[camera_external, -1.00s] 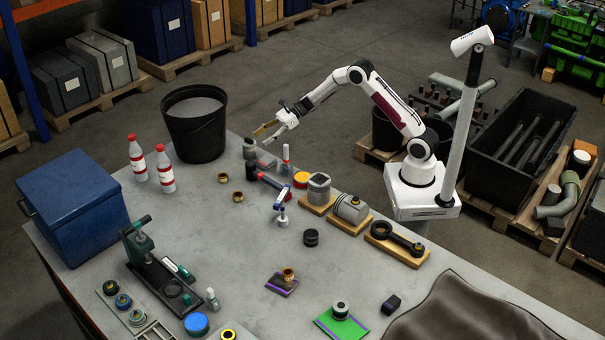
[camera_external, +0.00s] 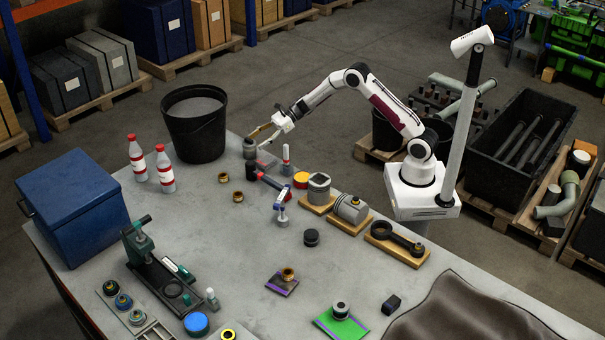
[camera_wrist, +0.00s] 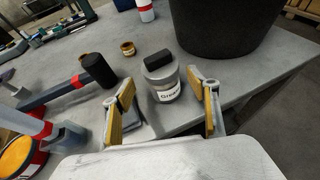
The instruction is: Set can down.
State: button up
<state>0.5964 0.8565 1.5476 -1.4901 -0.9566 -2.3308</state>
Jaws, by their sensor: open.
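A small grey can (camera_external: 249,149) stands upright on the table near its back edge, beside the black bucket. My gripper (camera_external: 258,134) is open at the can. In the wrist view its two yellow-padded fingers (camera_wrist: 160,98) are spread to the left and right of the can, with visible gaps. The can's far side is hidden.
The large black bucket (camera_external: 196,128) stands close behind the can. A hammer-like tool with a black head (camera_wrist: 99,70) lies to the left in the wrist view. A brass ring (camera_wrist: 128,48) is nearby. Two red-capped bottles (camera_external: 165,170) stand further left.

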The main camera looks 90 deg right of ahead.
aim_at(254, 148)
jog(key=shift+w, duration=0.1)
jog(key=shift+x, duration=2.55)
jog(key=shift+d+f, duration=0.1)
jog(key=shift+f, duration=0.05)
jog(key=c, duration=1.4)
jog(key=shift+c, duration=0.2)
jog(key=shift+r, duration=5.1)
